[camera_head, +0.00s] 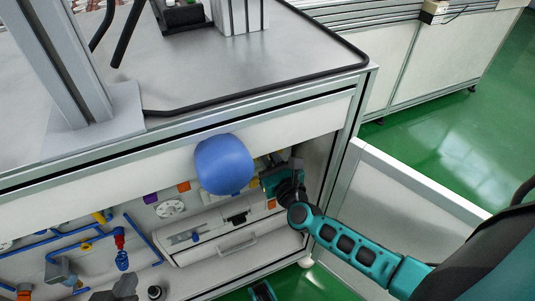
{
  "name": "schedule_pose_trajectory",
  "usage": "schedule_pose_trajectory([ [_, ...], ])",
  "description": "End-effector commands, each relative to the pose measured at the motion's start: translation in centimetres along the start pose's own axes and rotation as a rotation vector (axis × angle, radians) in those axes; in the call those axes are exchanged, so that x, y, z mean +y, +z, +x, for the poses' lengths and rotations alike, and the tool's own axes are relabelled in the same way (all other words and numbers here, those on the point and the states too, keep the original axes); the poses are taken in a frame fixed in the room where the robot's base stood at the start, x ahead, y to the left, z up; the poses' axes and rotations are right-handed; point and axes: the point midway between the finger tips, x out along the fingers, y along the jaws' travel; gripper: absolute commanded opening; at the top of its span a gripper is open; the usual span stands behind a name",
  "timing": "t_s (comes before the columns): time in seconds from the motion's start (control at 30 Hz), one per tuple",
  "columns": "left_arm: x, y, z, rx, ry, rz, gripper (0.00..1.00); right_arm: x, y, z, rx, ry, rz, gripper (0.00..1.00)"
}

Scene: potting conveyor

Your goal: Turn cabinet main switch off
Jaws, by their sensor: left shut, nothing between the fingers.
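The open cabinet (220,222) under the workbench shows panel parts inside, among them orange blocks (184,187) and a purple block (150,198). I cannot make out which part is the main switch; it may be hidden behind my gripper or the blue rounded object.
A smooth blue rounded object (224,165) covers part of the opening left of my gripper. An open white door (415,184) stands to the right, behind my arm. A drawer-like box (238,247) sits low inside. Blue tubing (85,236) runs at the left. Green floor is free at the right.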

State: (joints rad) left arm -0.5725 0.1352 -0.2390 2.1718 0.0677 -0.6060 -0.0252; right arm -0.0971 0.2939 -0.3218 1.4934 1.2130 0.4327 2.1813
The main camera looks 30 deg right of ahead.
Motion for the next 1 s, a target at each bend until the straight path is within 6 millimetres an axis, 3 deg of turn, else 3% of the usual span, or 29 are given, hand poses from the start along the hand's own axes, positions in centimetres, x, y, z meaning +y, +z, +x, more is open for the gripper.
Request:
schedule_pose_trajectory([
  [0.27, 0.0, -0.2, -0.2, 0.001, -0.002, -0.001, 0.0, 0.3, 0.0, -0.1, 0.001, -0.001, -0.178, 0.0],
  [1.0, -0.5, -0.6, -0.5, 0.0, -0.015, 0.001, 0.0, 1.2, -0.6, 0.0, 0.003, 0.0, -0.88, 0.0],
])
